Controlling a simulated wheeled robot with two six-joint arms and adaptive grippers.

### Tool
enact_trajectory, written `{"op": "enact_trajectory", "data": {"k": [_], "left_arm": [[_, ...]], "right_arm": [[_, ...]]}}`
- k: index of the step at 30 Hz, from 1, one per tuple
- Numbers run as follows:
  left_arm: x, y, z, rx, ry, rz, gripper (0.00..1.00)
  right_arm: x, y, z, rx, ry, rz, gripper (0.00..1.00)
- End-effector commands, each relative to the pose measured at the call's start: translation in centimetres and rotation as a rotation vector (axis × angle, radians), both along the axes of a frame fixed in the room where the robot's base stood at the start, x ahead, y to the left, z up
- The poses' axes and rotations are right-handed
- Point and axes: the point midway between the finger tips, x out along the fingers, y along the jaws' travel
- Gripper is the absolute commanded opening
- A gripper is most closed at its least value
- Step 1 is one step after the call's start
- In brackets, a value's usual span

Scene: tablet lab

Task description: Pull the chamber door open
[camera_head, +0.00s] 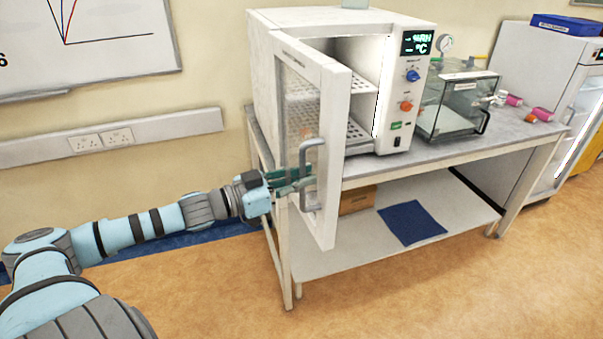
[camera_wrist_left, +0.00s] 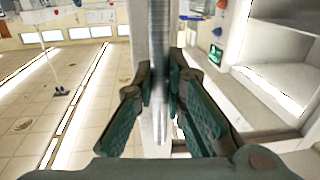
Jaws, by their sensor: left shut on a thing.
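The white chamber (camera_head: 282,38) stands on the bench, and its glass-panelled door (camera_head: 335,130) is swung partly open toward the front left. Perforated shelves (camera_head: 352,88) show inside. A metal bar handle (camera_head: 309,160) runs upright on the door's outer face. My left gripper (camera_head: 305,180) reaches in from the left and is shut on the handle at its lower part. In the left wrist view the handle (camera_wrist_left: 159,60) runs upright between the two green fingers (camera_wrist_left: 162,100), with the lit chamber interior at the right. My right gripper is not in view.
A small clear box with a gauge (camera_head: 455,100) stands right of the chamber on the bench (camera_head: 470,142), with pink-capped items (camera_head: 514,100) beyond. A blue cloth (camera_head: 412,223) and a cardboard box (camera_head: 357,199) lie on the lower shelf. Floor in front is clear.

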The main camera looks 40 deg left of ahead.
Motion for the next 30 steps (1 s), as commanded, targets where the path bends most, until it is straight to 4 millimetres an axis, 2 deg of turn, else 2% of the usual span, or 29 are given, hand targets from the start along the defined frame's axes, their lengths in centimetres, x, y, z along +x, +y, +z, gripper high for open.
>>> {"op": "enact_trajectory", "data": {"k": [1, 14, 15, 18, 30], "left_arm": [[0.05, -0.06, 0.44, 0.000, -0.008, -0.006, 0.00], [0.02, -0.13, 0.53, -0.003, -0.010, -0.011, 0.00], [0.01, -0.13, 0.53, -0.003, -0.010, -0.011, 0.18], [-0.01, -0.12, 0.43, -0.002, -0.008, -0.010, 0.32], [0.00, -0.14, 0.21, -0.002, -0.004, -0.009, 0.32]], "right_arm": [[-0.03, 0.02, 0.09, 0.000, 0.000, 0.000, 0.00], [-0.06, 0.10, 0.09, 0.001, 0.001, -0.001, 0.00], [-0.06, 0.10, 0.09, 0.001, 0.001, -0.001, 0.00], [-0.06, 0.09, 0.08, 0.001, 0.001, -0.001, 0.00], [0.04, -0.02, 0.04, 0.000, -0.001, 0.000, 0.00]]}}
